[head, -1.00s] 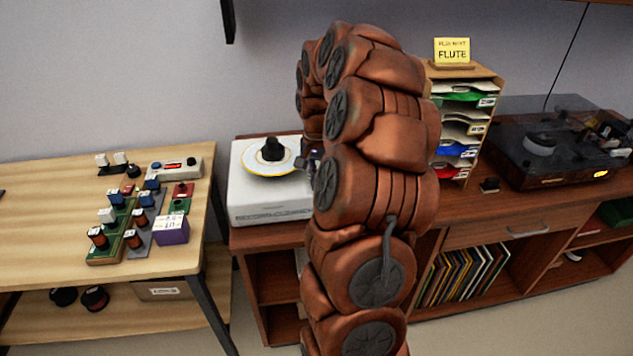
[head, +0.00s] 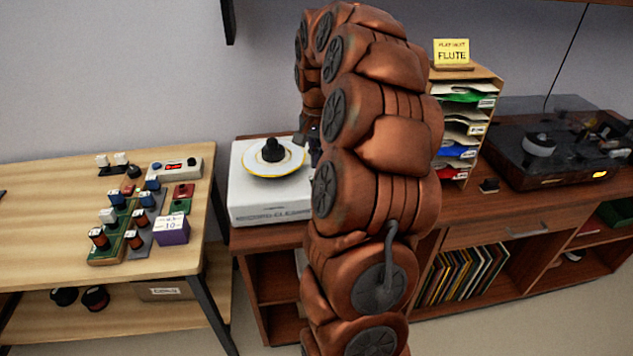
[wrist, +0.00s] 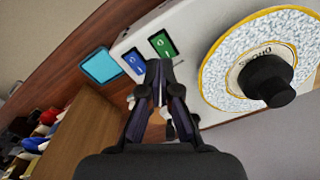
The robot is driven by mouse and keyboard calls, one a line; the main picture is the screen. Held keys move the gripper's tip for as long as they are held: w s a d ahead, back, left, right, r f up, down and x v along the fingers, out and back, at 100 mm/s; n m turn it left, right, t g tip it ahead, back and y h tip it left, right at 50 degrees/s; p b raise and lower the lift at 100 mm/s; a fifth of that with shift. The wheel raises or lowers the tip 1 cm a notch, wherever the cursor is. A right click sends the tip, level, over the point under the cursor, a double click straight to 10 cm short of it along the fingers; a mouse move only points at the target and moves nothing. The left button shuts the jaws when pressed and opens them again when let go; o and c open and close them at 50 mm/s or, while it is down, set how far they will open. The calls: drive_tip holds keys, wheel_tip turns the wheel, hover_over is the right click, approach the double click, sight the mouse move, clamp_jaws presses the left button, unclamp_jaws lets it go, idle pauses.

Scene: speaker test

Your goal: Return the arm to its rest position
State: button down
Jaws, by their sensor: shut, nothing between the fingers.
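My arm (head: 375,190) rises in the middle of the head view and bends over at the top. My gripper (wrist: 158,82) shows in the wrist view with its dark fingers together and nothing between them. It is above the front edge of the white record cleaner (wrist: 207,25), near its green button (wrist: 162,43) and blue button (wrist: 134,62). In the head view most of the gripper is hidden behind my arm. The white cleaner (head: 262,214) carries a yellow-rimmed disc (head: 252,166) with a black knob (head: 271,150) on it.
A wooden table (head: 50,220) with small coloured blocks stands at the left. Right of my arm are a paper rack (head: 483,77) with a yellow "FLUTE" sign (head: 452,51) and a turntable (head: 540,165). A cyan pad (wrist: 101,66) lies beside the cleaner. A wall is behind.

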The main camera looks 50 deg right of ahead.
drive_tip(key=shift+r, duration=0.2)
idle(0.4)
drive_tip(key=shift+a, duration=0.15)
drive_tip(key=s+a+r+n, duration=0.1)
drive_tip(key=s+a+n, duration=0.25)
drive_tip(key=a, duration=0.75)
drive_tip(key=s+a+r+n, duration=0.2)
drive_tip(key=s+a+n, duration=0.15)
drive_tip(key=a, duration=0.75)
drive_tip(key=s+a+f+n+g, duration=0.1)
drive_tip(key=s+a+f+n, duration=0.1)
drive_tip(key=s+a, duration=0.3)
drive_tip(key=s+a+f+n+p, duration=0.1)
drive_tip(key=s+a+n, duration=0.3)
drive_tip(key=s, duration=0.7)
drive_tip(key=shift+s+a+f+g, duration=0.35)
drive_tip(key=shift+a+g, duration=0.05)
drive_tip(key=shift+a, duration=0.2)
